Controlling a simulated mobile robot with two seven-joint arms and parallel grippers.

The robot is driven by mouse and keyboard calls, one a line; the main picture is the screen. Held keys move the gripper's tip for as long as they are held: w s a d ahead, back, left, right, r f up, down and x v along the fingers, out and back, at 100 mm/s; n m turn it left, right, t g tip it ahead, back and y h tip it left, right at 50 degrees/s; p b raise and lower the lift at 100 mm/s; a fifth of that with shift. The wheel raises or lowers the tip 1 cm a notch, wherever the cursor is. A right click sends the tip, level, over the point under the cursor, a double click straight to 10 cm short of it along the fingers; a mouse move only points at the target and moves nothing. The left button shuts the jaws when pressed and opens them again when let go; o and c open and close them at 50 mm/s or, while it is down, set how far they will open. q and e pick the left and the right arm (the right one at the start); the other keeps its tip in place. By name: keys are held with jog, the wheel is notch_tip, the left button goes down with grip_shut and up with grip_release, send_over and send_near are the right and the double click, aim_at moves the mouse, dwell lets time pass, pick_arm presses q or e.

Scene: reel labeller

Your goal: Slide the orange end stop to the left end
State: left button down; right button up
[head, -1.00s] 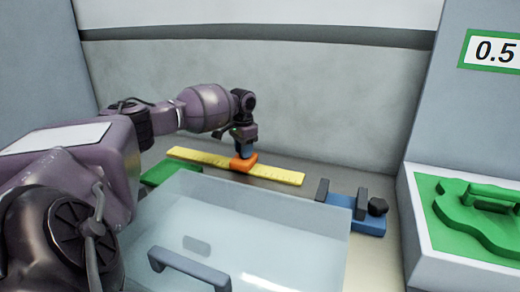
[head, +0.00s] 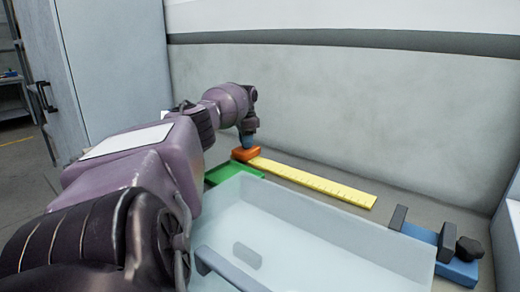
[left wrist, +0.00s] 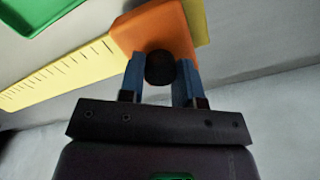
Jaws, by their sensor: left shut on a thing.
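The orange end stop (head: 246,154) sits at the left end of the yellow ruler (head: 315,183) in the head view. My left gripper (head: 247,143) comes down on it from above. In the left wrist view the orange end stop (left wrist: 150,30) lies across the yellow ruler (left wrist: 70,75), and a short piece of ruler shows past it. My left gripper (left wrist: 160,72) has its blue fingers on either side of a dark round knob (left wrist: 160,68) on the stop and is shut on it. My right gripper is not in view.
A green tray (head: 232,172) lies just in front of the stop. A clear cover with a grey handle (head: 230,270) stands in front of the ruler. A blue clamp (head: 455,268) with a black knob is at the right. The wall rises behind the ruler.

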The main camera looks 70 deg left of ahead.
pick_arm(q)
jog(key=shift+s+a+f, duration=0.2)
jog(key=shift+a+f, duration=0.05)
jog(key=shift+a, duration=0.15)
jog(key=shift+s+a+r+b, duration=0.15)
jog(key=shift+s+a+b, duration=0.2)
jog(key=shift+a+b, duration=0.3)
jog(key=shift+s+a+r, duration=0.1)
jog(key=shift+a+r, duration=0.05)
jog(key=shift+r, duration=0.1)
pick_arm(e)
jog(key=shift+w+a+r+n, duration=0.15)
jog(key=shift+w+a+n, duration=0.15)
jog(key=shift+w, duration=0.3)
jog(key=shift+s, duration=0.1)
pick_arm(q)
jog(key=c, duration=1.2)
grip_release()
jog(key=shift+r, duration=0.1)
jog(key=shift+c, duration=0.2)
jog(key=o, duration=0.4)
jog(key=shift+s+a, duration=0.1)
jog(key=shift+a, duration=0.1)
jog(key=shift+o, duration=0.2)
jog(key=shift+d, duration=0.1)
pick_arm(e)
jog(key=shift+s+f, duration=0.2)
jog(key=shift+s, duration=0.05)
